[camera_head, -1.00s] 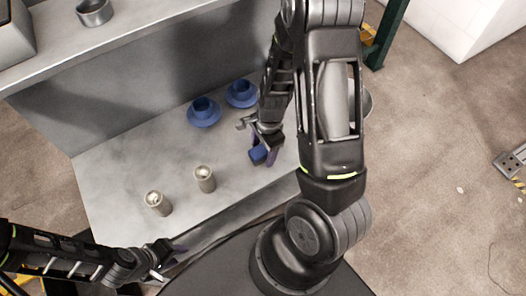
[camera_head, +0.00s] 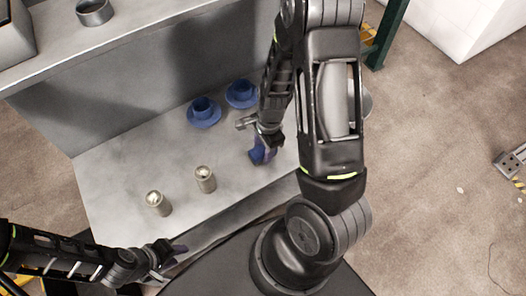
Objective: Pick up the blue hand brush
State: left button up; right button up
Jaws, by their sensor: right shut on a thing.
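The blue hand brush (camera_head: 257,156) is a small dark blue shape at the right part of the grey workbench (camera_head: 120,170). My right gripper (camera_head: 264,151) points down at it and is shut on it. The gripper's fingers hide much of the brush. I cannot tell whether the brush touches the bench top. My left gripper (camera_head: 172,256) is low at the left, at the bench's front edge and apart from the brush. I cannot make out the gap between its fingers.
Two blue cups on saucers (camera_head: 203,112) (camera_head: 241,93) stand behind the brush. Two grey cylinders (camera_head: 205,179) (camera_head: 158,203) stand to its left. A raised shelf (camera_head: 150,20) runs along the back with a metal ring (camera_head: 94,12) on it. The bench's left part is clear.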

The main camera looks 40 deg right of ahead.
aim_at(263, 149)
grip_shut()
notch_tip(263, 149, up, 11)
jog(key=p, duration=0.4)
jog(key=shift+f+p, duration=0.2)
jog(key=shift+p, duration=0.1)
jog(key=o, duration=0.5)
grip_release()
jog(key=c, duration=0.6)
